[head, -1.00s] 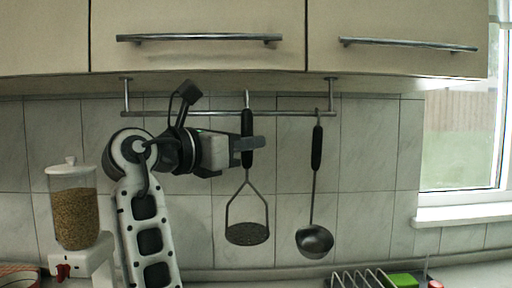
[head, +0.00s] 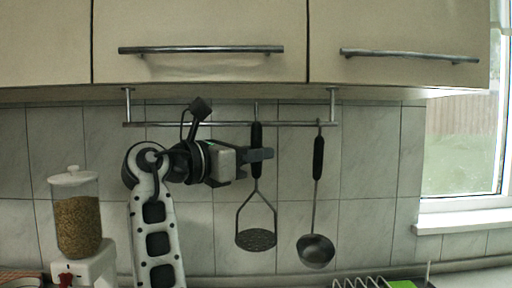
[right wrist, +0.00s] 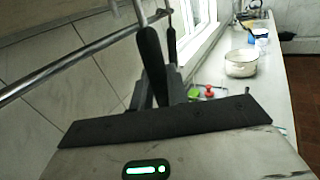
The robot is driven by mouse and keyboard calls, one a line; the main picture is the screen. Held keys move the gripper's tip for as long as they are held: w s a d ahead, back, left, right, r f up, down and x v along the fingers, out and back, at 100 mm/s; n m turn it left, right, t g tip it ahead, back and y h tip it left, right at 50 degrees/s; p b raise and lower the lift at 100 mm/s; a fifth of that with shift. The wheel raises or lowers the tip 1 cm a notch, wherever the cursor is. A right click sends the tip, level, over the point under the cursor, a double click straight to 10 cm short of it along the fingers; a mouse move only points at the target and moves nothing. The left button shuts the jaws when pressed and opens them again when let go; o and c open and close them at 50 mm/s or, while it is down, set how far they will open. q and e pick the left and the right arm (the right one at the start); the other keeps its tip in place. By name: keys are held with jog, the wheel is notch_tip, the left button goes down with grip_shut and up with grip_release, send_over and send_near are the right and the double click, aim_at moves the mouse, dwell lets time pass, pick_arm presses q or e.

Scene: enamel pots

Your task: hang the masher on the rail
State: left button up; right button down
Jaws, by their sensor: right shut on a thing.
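The masher (head: 256,240) has a black handle, a wire neck and a dark perforated head that hangs downward. My right gripper (head: 259,154) is shut on its handle in the head view. The masher is upright in front of the tiled wall, with its metal hook rising to the rail (head: 225,124). I cannot tell whether the hook rests on the rail. In the right wrist view the masher's handle (right wrist: 152,62) stands between my fingers, close to the rail (right wrist: 70,66). My left gripper is not in view.
A ladle (head: 316,250) hangs from the rail just right of the masher. Cabinets (head: 200,25) overhang the rail. A cereal dispenser (head: 77,220) stands at lower left and a wire rack (head: 360,283) at lower right. A white pot (right wrist: 241,64) stands on the counter.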

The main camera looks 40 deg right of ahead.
jog(key=shift+w+d+r, duration=0.15)
jog(key=shift+w+d, duration=0.05)
jog(key=shift+w, duration=0.05)
jog(key=shift+w+d, duration=0.1)
jog(key=shift+w, duration=0.05)
pick_arm(q)
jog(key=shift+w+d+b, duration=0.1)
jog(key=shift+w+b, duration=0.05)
jog(key=shift+b, duration=0.2)
pick_arm(e)
jog(key=shift+w+d+f, duration=0.65)
jog(key=shift+w+d, duration=0.2)
jog(key=shift+w, duration=0.15)
jog(key=shift+w+d+f, duration=0.6)
jog(key=shift+w+d, duration=0.25)
jog(key=shift+w, duration=0.15)
jog(key=c, duration=1.3)
grip_release()
pick_arm(q)
jog(key=b, duration=0.1)
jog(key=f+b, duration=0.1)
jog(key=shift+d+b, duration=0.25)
jog(key=shift+b, duration=0.1)
pick_arm(e)
jog(key=w+a, duration=0.1)
jog(key=a, duration=1.5)
jog(key=shift+w+f, duration=0.3)
jog(key=shift+w, duration=0.05)
